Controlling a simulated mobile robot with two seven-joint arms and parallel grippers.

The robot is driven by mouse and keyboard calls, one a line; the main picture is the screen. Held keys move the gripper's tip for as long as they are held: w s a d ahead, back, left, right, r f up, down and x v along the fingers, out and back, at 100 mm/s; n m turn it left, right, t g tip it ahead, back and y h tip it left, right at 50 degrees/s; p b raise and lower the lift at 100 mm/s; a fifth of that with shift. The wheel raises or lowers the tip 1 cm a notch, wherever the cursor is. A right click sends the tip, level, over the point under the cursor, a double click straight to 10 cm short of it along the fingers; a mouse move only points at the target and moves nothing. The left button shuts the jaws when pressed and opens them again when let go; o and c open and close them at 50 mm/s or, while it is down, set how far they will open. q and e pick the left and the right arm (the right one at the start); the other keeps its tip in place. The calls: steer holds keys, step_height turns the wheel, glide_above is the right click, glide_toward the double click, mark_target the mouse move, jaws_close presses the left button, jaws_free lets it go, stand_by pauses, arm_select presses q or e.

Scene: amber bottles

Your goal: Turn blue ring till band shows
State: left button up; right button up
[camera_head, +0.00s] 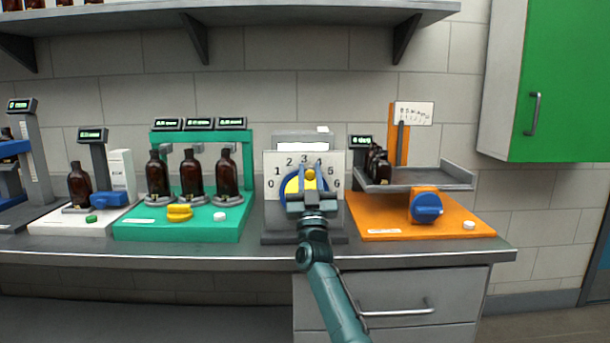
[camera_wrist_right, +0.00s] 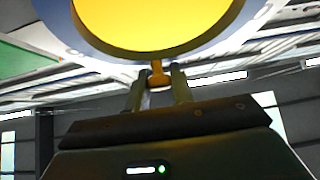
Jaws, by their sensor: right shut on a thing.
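A white dial plate (camera_head: 333,164) numbered 0 to 6 stands upright on the grey unit in the middle of the bench. On it is a blue ring (camera_head: 286,186) with a yellow disc (camera_head: 296,184); both also show from close below in the right wrist view, the blue ring (camera_wrist_right: 83,36) around the yellow disc (camera_wrist_right: 155,22). My right gripper (camera_head: 308,192) is in front of the dial and hides its lower part. In the wrist view its fingers (camera_wrist_right: 158,82) are shut on a small yellow-orange peg (camera_wrist_right: 158,70). No band is discernible. My left gripper is not in view.
Left of the dial, a green stand (camera_head: 175,231) holds three amber bottles. On the right, an orange stand (camera_head: 375,227) bears a blue knob (camera_head: 426,208) and a grey tray (camera_head: 450,186). A shelf (camera_head: 250,15) hangs above. The space before the bench is clear.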

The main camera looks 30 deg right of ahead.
steer(key=m+g+h, duration=0.1)
steer(key=m, duration=0.1)
steer(key=m+g+h, duration=0.1)
steer(key=m+h, duration=0.1)
steer(key=d+m+g+h, duration=0.1)
steer(key=shift+s+f+m+h, duration=0.25)
steer(key=shift+s+m+h, duration=0.05)
steer(key=shift+m, duration=0.1)
steer(key=o, duration=0.9)
